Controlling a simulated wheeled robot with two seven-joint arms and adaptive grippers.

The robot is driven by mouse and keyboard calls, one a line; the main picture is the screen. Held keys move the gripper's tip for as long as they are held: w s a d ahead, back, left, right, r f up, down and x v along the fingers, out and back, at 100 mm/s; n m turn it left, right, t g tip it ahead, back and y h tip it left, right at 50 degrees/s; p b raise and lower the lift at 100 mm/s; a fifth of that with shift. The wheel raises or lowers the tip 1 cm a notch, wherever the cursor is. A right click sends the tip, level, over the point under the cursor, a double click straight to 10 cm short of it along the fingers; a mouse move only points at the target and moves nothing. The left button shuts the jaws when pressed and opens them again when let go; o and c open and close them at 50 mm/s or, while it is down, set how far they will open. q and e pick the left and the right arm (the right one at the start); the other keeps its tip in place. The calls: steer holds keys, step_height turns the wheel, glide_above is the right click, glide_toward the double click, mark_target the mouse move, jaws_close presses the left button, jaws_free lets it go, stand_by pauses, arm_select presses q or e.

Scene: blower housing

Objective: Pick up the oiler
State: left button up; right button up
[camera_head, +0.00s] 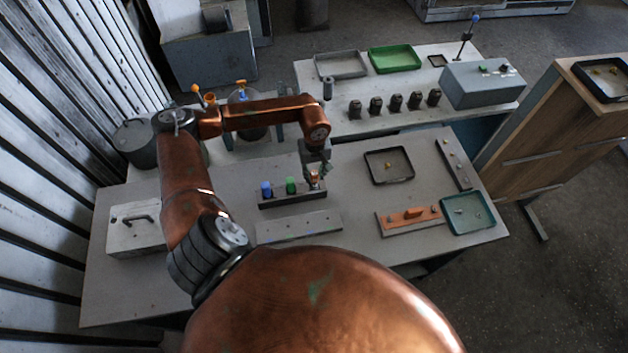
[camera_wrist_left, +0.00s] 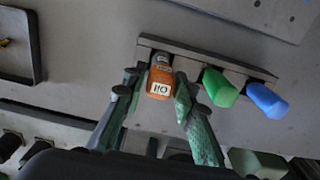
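The oiler (camera_wrist_left: 160,82) is a small orange bottle with an "OIL" label. It stands at one end of a dark rack (camera_wrist_left: 200,58), beside a green bottle (camera_wrist_left: 220,87) and a blue bottle (camera_wrist_left: 267,101). In the head view the rack (camera_head: 290,198) is near the middle of the table, and the oiler is mostly hidden by my left gripper (camera_head: 315,178). In the wrist view my left gripper (camera_wrist_left: 159,88) is open, one finger on each side of the oiler, with narrow gaps visible. My right gripper is not in view.
A grey perforated bar (camera_head: 298,227) lies in front of the rack. A black tray (camera_head: 389,166), an orange part on a plate (camera_head: 410,218) and a teal tray (camera_head: 467,213) are to the right. A grey box with a handle (camera_head: 135,228) is at left.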

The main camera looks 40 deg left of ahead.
arm_select(q)
jaws_close()
steer(key=shift+r, duration=0.1)
steer(key=shift+r+b, duration=0.35)
steer(key=shift+r, duration=0.15)
step_height(320, 180, up, 2)
steer(key=shift+s+d+r+b, duration=0.1)
steer(key=shift+r+b, duration=0.05)
steer(key=shift+b, duration=0.4)
steer(key=s+d+r+b, duration=0.3)
steer(key=s+d+r, duration=0.5)
steer(key=s, duration=0.3)
steer(key=shift+r, duration=0.8)
steer(key=shift+s, duration=0.1)
